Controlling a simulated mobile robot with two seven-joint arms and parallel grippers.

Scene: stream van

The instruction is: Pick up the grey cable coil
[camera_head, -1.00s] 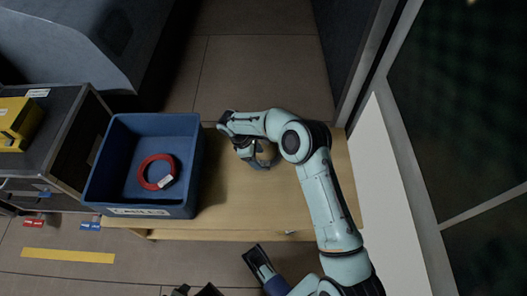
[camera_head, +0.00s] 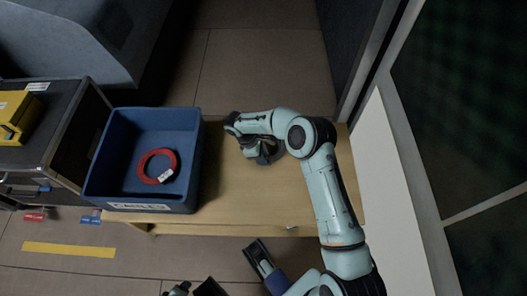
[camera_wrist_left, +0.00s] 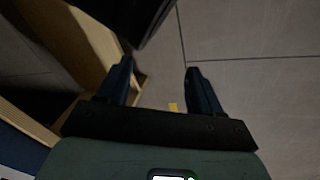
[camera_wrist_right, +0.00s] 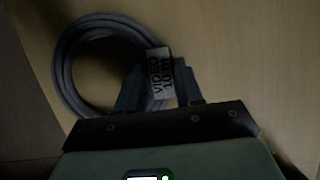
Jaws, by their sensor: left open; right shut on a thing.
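The grey cable coil (camera_wrist_right: 64,68) shows in the right wrist view as a loop of several turns with a white label reading "VIDEO 10 m". My right gripper (camera_wrist_right: 160,88) is shut on it at the labelled side. In the head view my right gripper (camera_head: 262,155) is low over the right part of the wooden bench top, and the arm mostly hides the coil. I cannot tell whether the coil touches the wood. My left gripper (camera_wrist_left: 158,76) is open and empty in the left wrist view, with bare floor between its fingers.
A blue crate (camera_head: 99,170) stands on the left end of the wooden bench (camera_head: 235,213) and holds a red cable coil (camera_head: 143,166). A dark case with a yellow box (camera_head: 16,115) is farther left. A white panel (camera_head: 388,190) borders the right side.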

